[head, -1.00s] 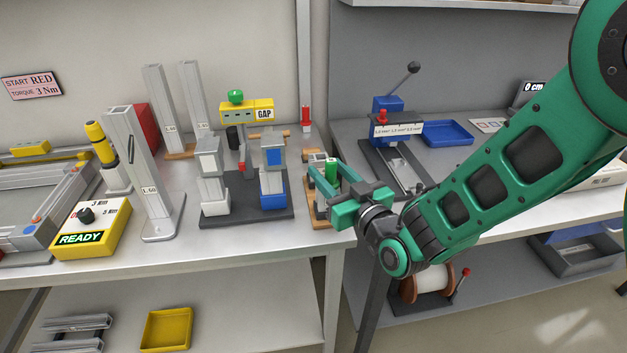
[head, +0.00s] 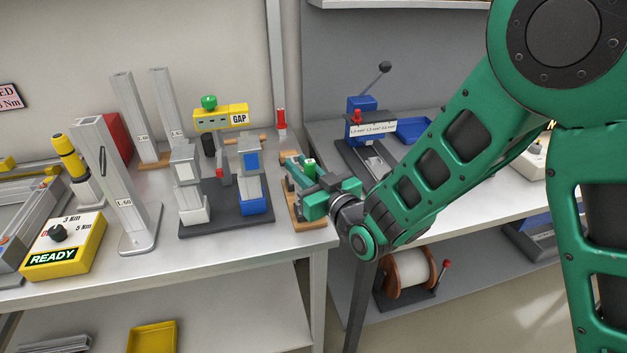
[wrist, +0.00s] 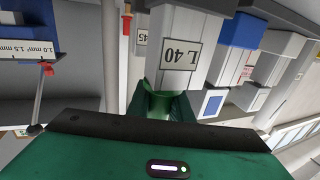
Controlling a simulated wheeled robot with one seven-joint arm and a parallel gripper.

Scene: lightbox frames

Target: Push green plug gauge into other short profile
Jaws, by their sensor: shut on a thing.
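The wooden rack (head: 303,223) lies close to the bench edge. A dark fixture plate (head: 228,222) with two block-topped posts stands to its left. A red plug gauge (head: 281,119) stands behind. The crimping press (head: 362,115) is on the right bench.

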